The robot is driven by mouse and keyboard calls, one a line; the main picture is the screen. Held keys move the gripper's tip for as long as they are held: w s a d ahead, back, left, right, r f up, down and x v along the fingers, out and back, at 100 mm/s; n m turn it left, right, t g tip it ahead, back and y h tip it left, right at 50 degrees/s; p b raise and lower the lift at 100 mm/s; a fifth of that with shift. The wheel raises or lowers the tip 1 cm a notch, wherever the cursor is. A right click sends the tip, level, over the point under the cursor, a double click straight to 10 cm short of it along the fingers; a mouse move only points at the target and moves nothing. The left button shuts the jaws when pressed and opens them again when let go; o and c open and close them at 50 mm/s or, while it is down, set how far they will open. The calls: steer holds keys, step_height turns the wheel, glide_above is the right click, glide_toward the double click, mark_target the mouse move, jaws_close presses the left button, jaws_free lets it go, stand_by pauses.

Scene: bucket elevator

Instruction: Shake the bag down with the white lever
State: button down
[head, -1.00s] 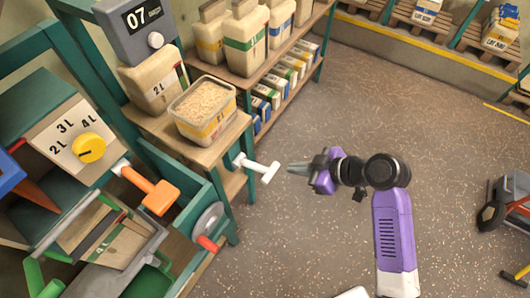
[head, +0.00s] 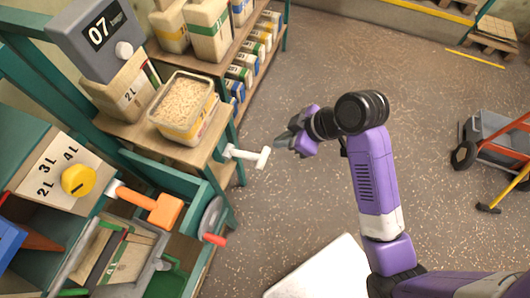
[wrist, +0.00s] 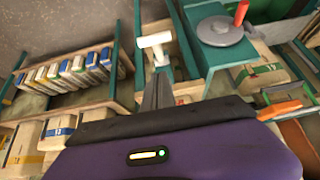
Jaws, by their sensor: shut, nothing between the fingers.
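The white lever (head: 246,156) is a T-shaped handle sticking out from the side of the wooden stand. My gripper (head: 284,141) is shut and empty, just to the right of the lever's crossbar, with a small gap in the head view. In the wrist view the white lever (wrist: 156,42) is straight ahead of my closed fingertips (wrist: 158,76). A bag filled with pale grains (head: 185,104) stands open at the top on the wooden shelf (head: 135,132) beside the lever.
An orange lever (head: 150,204), a grey wheel with a red handle (head: 211,220) and a yellow dial (head: 78,180) are on the machine at left. Shelves with bags (head: 208,30) stand behind. A hand truck (head: 495,145) is at right. The floor between is clear.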

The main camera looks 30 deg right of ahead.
glide_above(259, 157)
steer(key=s, duration=0.2)
steer(key=f, duration=0.5)
steer(key=d+f, duration=0.1)
steer(key=f, duration=0.1)
steer(key=shift+w+f, duration=0.2)
step_height(259, 157, down, 3)
steer(key=shift+s+f, duration=0.1)
steer(key=shift+f, duration=0.1)
steer(key=shift+s+d+f, duration=0.1)
steer(key=shift+f, duration=0.5)
step_height(259, 157, down, 10)
steer(key=s+d+t+y+b, duration=0.1)
steer(key=s+t+b, duration=0.1)
steer(key=b, duration=0.8)
steer(key=shift+d+r+y, duration=0.2)
steer(key=shift+y, duration=0.1)
steer(key=shift+f, duration=0.1)
